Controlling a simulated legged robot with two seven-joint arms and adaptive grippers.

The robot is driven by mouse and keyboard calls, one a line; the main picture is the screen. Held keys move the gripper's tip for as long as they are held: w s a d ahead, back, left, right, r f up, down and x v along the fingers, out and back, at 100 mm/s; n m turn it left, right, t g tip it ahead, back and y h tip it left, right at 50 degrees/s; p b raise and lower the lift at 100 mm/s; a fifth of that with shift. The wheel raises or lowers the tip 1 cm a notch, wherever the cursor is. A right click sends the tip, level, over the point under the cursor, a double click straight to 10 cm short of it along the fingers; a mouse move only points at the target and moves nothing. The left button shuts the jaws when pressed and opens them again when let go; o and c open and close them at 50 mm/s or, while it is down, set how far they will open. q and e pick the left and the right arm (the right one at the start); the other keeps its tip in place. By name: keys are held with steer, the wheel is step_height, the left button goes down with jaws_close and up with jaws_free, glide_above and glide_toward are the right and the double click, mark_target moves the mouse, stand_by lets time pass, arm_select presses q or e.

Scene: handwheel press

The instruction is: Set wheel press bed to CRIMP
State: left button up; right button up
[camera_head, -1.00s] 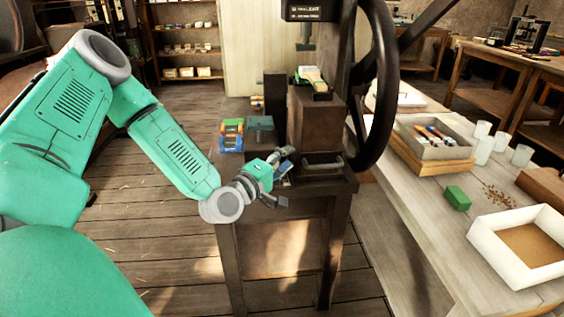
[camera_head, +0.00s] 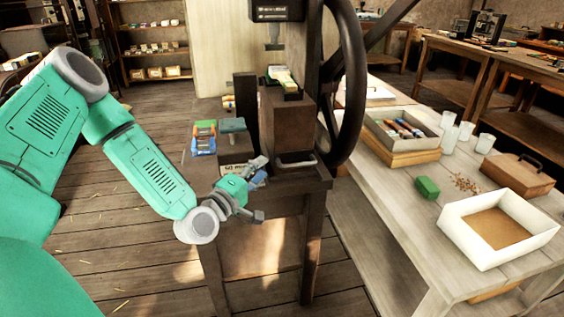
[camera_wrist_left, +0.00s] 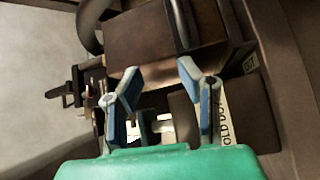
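The dark press stands in the middle of the head view, with a large black handwheel (camera_head: 346,85) on its right. Its brown block-shaped bed (camera_head: 286,125) carries a small dark holder with a yellow-green piece (camera_head: 284,80) under the ram (camera_head: 274,38). A metal handle (camera_head: 296,160) sits at the block's foot. My left gripper (camera_head: 262,189) is in front of the press table's left part, left of that handle. In the left wrist view its blue fingers (camera_wrist_left: 160,72) are spread with nothing clearly between them. No CRIMP marking is legible. My right gripper is out of view.
A partly hidden white label (camera_wrist_left: 230,125) is close to my fingers. A workbench (camera_head: 392,205) with a white tray (camera_head: 500,228) stands at right.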

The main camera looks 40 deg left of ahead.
arm_select(q)
steer(key=p, duration=0.3)
glide_toward(300, 165)
steer(key=shift+t, duration=0.3)
steer(key=w, duration=0.7)
steer(key=w+a, duration=0.1)
steer(key=w, duration=0.2)
steer(key=shift+w, duration=0.35)
steer(key=shift+d, duration=0.1)
jaws_close()
